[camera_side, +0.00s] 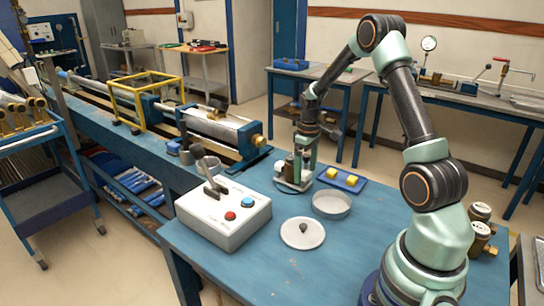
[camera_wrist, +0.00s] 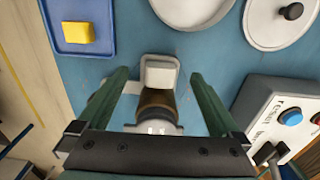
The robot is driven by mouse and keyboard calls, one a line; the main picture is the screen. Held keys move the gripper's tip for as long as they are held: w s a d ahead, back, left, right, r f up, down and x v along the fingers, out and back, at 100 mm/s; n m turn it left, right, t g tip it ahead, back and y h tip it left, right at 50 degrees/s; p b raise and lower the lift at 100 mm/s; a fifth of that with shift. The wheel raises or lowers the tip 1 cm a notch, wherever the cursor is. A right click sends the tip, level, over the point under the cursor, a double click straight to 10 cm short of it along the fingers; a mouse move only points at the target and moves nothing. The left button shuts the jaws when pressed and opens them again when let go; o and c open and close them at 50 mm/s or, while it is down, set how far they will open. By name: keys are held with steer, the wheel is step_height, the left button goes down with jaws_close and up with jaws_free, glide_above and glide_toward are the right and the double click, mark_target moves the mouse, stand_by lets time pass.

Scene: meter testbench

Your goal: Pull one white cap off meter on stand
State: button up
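The meter (camera_wrist: 157,98) stands on a small light stand (camera_side: 293,186) on the blue bench. It has a brass body, and a white cap (camera_wrist: 160,72) shows at its far end in the wrist view. My gripper (camera_wrist: 159,80) is open, with one green finger on each side of the meter and cap. Gaps show between the fingers and the cap, so I see no contact. In the side view my gripper (camera_side: 303,153) points down at the meter and partly hides it. The meter's near end is partly covered by my gripper's body in the wrist view.
A shallow round dish (camera_side: 332,204) and a white lid (camera_side: 303,235) with a dark knob lie nearer. A control box (camera_side: 222,212) with red and blue buttons stands left. Bench space between them is clear.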

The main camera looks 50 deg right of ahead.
steer(key=c, duration=1.3)
steer(key=shift+r, duration=0.35)
steer(key=shift+r, duration=0.35)
steer(key=shift+r, duration=0.35)
steer(key=shift+r, duration=0.35)
steer(key=shift+r, duration=0.45)
steer(key=shift+r, duration=2.15)
